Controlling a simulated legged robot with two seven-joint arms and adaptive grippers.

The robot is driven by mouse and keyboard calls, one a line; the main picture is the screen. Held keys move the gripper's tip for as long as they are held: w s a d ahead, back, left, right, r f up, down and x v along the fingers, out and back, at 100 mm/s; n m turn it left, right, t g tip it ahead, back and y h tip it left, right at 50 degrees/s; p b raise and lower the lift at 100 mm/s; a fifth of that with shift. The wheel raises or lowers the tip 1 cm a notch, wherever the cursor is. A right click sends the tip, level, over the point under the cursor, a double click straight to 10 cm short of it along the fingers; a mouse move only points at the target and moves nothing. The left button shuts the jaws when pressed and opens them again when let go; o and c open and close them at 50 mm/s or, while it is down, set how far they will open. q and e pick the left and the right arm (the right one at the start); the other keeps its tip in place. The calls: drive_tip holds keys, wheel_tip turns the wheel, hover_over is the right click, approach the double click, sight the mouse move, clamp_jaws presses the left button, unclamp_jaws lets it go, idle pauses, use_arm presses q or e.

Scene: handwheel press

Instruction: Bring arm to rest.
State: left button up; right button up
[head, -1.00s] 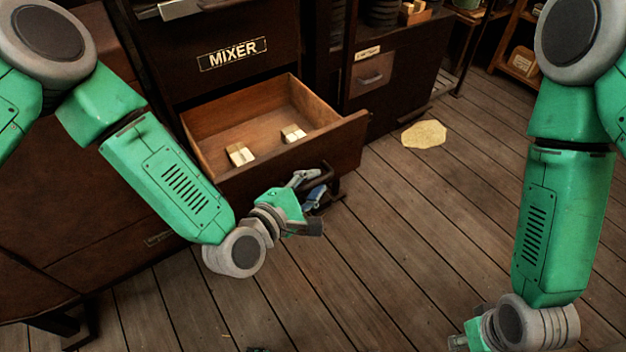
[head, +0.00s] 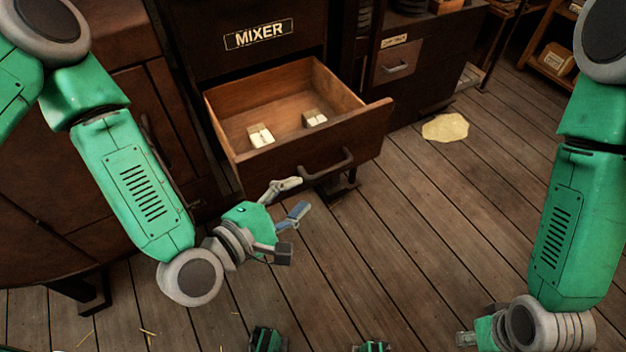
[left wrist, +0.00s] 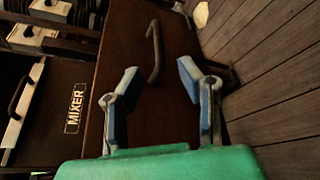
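My left gripper (head: 290,201) is open and empty in the head view, in front of and below the open drawer (head: 345,142). Its two fingers also show spread apart in the left wrist view (left wrist: 158,85), with the drawer front and its dark handle (left wrist: 155,50) beyond them. The handle (head: 330,165) is clear of the fingers in the head view. My right gripper (head: 466,339) is at the bottom edge of the head view, low over the floor. Its fingers are mostly cut off, so its opening cannot be told.
The drawer belongs to the cabinet with the MIXER label (head: 259,35) and holds small pale blocks (head: 260,135). A smaller drawer (head: 397,65) beside it is shut. A pale patch (head: 445,127) lies on the plank floor.

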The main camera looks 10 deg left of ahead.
use_arm(q)
drive_tip(key=shift+s+a+r, duration=0.15)
drive_tip(key=shift+s+a, duration=0.2)
drive_tip(key=shift+s, duration=0.15)
drive_tip(key=s+a+f+m+g+y+p, duration=0.25)
drive_tip(key=s+a+f+m+g, duration=0.35)
drive_tip(key=f+m, duration=0.3)
drive_tip(key=s+a+f+m+g+y+p, duration=0.1)
drive_tip(key=s+a+f+m+g+y, duration=0.2)
drive_tip(key=a, duration=1.1)
drive_tip(key=s+m+g+y, duration=0.3)
drive_tip(key=s+m, duration=0.3)
drive_tip(key=s, duration=0.1)
drive_tip(key=shift+s+a, duration=0.15)
drive_tip(key=shift+s, duration=0.1)
